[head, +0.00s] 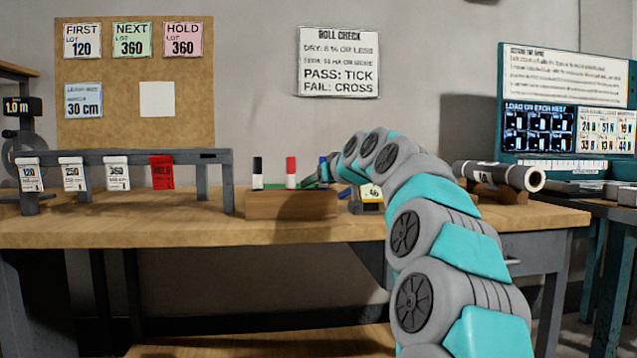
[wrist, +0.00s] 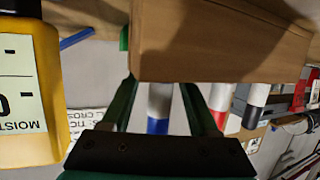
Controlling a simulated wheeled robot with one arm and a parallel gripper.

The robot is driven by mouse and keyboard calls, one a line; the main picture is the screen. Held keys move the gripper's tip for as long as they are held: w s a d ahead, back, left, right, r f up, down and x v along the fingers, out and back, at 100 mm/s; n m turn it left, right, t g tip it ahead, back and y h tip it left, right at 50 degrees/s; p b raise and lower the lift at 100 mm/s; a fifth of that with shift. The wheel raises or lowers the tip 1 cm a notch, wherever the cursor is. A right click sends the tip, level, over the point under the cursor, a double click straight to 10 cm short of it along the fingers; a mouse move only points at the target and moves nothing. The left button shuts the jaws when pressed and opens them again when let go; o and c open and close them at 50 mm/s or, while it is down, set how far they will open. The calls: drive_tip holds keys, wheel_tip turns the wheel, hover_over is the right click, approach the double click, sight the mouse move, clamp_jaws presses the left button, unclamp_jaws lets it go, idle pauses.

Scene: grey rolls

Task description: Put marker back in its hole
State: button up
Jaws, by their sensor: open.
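A wooden block (head: 290,207) stands on the bench with white-bodied markers upright along it: black-capped (head: 257,165), red-capped (head: 291,166) and blue-capped (head: 322,163). My gripper (head: 314,176) is at the block's right end, beside the blue-capped marker. In the wrist view, which is upside down, my gripper (wrist: 162,105) is open, and the blue-capped marker (wrist: 158,125) shows between its green fingers. I see no clear contact. The red-capped marker (wrist: 220,121) is outside the fingers. The block (wrist: 215,45) hides the markers' lower ends and the holes.
A yellow moisture meter (wrist: 48,95) stands close by the gripper. A thin blue stick (wrist: 76,39) lies on the bench near the block.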

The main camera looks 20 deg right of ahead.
drive_tip(key=shift+s, duration=0.1)
drive_tip(key=v, duration=0.7)
drive_tip(key=shift+s+p, duration=0.3)
drive_tip(key=shift+p, duration=0.1)
drive_tip(key=shift+r, duration=0.15)
